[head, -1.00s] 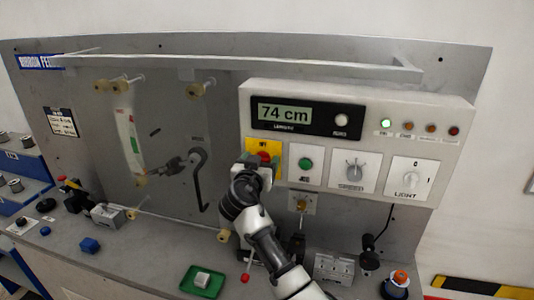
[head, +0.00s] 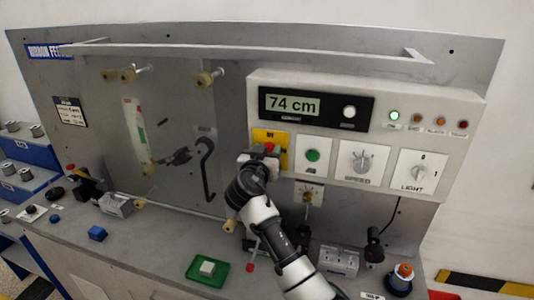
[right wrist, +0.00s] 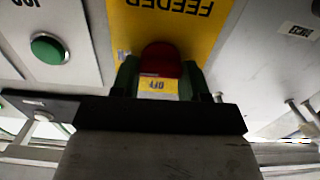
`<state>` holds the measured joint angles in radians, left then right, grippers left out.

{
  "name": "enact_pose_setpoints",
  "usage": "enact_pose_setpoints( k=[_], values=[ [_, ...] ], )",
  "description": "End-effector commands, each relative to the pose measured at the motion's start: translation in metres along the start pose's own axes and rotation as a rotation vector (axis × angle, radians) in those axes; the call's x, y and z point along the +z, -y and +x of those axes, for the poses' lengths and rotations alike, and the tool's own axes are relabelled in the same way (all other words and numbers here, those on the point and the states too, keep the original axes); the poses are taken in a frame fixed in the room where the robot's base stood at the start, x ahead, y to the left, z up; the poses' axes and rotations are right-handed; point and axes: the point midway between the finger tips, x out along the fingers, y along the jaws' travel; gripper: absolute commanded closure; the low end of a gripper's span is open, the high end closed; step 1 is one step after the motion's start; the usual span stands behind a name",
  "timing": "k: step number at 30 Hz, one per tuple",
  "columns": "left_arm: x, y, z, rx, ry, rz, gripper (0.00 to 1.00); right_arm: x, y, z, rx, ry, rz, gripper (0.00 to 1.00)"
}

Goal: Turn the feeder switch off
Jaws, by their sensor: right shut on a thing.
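The feeder switch is a red knob (right wrist: 161,60) on a yellow plate (right wrist: 205,25) marked FEEDER, which appears upside down in the right wrist view. A small OFF label shows just below the knob there. In the head view the yellow plate (head: 284,150) sits at the lower left of the white control panel, partly hidden by my gripper. My right gripper (right wrist: 160,78) is shut on the red knob, one finger on each side. In the head view my right gripper (head: 264,156) reaches up to the plate from below. My left gripper is not in view.
Right of the switch are a green button (head: 313,155), a speed dial (head: 361,161) and a light switch (head: 416,173). The display (head: 293,105) reads 74 cm and the leftmost lamp (head: 394,115) glows green. A green tray (head: 191,272) stands on the bench below.

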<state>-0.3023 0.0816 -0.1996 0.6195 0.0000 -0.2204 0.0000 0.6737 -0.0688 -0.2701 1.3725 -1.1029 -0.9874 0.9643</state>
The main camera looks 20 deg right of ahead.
Motion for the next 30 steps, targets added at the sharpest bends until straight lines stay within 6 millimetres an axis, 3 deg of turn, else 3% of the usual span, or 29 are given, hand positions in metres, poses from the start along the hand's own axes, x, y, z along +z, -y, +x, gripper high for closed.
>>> enact_pose_setpoints(
  k=[15, 30],
  values=[
    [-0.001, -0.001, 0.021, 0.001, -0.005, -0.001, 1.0, 0.002, 0.001, 0.001, 0.001, 0.001, -0.383, 0.79],
    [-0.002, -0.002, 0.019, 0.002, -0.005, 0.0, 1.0, 0.001, 0.003, 0.001, 0.002, 0.001, -0.862, 0.79]
  ],
)
